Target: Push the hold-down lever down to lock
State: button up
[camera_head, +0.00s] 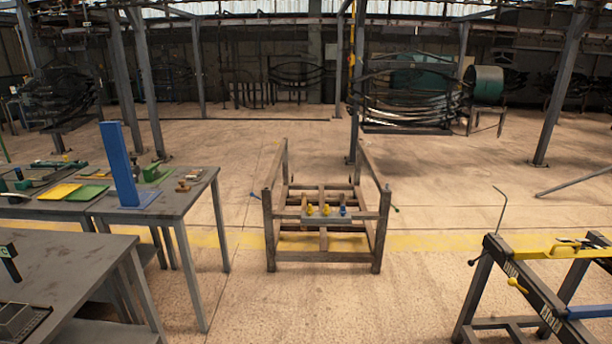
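My gripper is not in view. I cannot tell for sure which part is the hold-down lever. A dark metal rack (527,285) stands at the lower right, cut off by the picture edge. It carries a yellow bar (545,253) with a small dark clamp-like part on top. A thin bent rod (503,208) rises upright at its left end. A short yellow-ended handle (517,285) sticks out lower down. In the middle, a brown metal frame (325,254) holds two small yellow parts (317,209) and a blue part (342,210) on its crossbar.
A grey table (187,205) with a blue upright post (119,165), green and yellow plates stands left. Another grey table (75,275) is nearer. Spring stacks (410,100) and posts stand behind. Open floor lies between the middle frame and the right rack.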

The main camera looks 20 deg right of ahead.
aim_at(511, 282)
jog(key=i+l+z, duration=0.15)
jog(key=z, duration=0.25)
jog(key=i+z, duration=0.3)
jog(key=z, duration=0.15)
jog(key=i+z, duration=0.25)
jog(key=z, duration=0.15)
jog(key=i+j+z, duration=0.1)
jog(key=i+z, duration=0.15)
jog(key=z, duration=0.15)
jog(key=i+j+z, duration=0.15)
jog(key=z, duration=0.3)
jog(key=i+l+u, duration=0.1)
jog(key=i+u, duration=0.25)
jog(key=i+l+u, duration=0.2)
jog(key=u, duration=1.35)
